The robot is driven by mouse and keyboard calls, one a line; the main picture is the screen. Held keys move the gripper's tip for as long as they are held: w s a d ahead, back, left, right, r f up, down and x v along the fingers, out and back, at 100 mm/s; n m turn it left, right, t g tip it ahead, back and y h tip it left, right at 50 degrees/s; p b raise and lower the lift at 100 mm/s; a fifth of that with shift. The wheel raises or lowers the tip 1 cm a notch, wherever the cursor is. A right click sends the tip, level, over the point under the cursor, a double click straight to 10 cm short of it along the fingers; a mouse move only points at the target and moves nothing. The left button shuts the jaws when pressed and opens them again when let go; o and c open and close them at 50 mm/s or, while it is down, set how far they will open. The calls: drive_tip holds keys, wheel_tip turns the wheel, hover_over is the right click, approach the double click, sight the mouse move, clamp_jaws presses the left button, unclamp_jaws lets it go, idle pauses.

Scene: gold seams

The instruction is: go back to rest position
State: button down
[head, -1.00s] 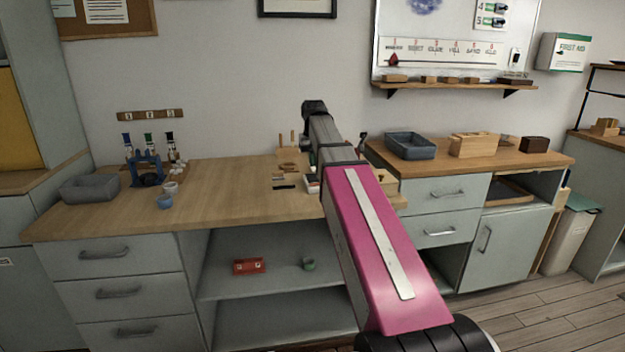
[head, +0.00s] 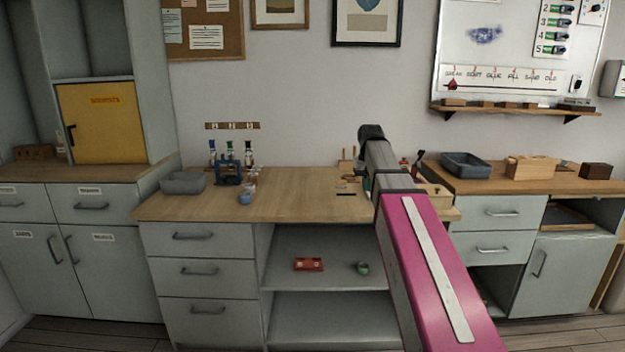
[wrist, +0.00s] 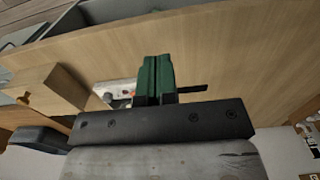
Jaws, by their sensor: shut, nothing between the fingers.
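My gripper (wrist: 155,78) shows in the wrist view with its green fingers together, shut and empty. It is over the wooden worktop (wrist: 225,62). A small white item lies just left of the fingers and a thin black strip just right of them; neither is in the grip. In the head view my pink arm reaches up over the right part of the bench (head: 295,202), and my gripper is hidden behind the arm.
A grey tray (head: 183,184), a blue rack (head: 228,172) and a small blue cup (head: 245,199) stand on the bench's left half. A dark tray (head: 465,166) and a wooden block holder (head: 531,168) are on the right counter. The bench middle is mostly clear.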

drive_tip(key=s+f, duration=0.7)
drive_tip(key=f, duration=0.4)
drive_tip(key=s+f, duration=0.7)
drive_tip(key=f, duration=0.5)
drive_tip(key=s+f, duration=0.7)
drive_tip(key=f, duration=0.5)
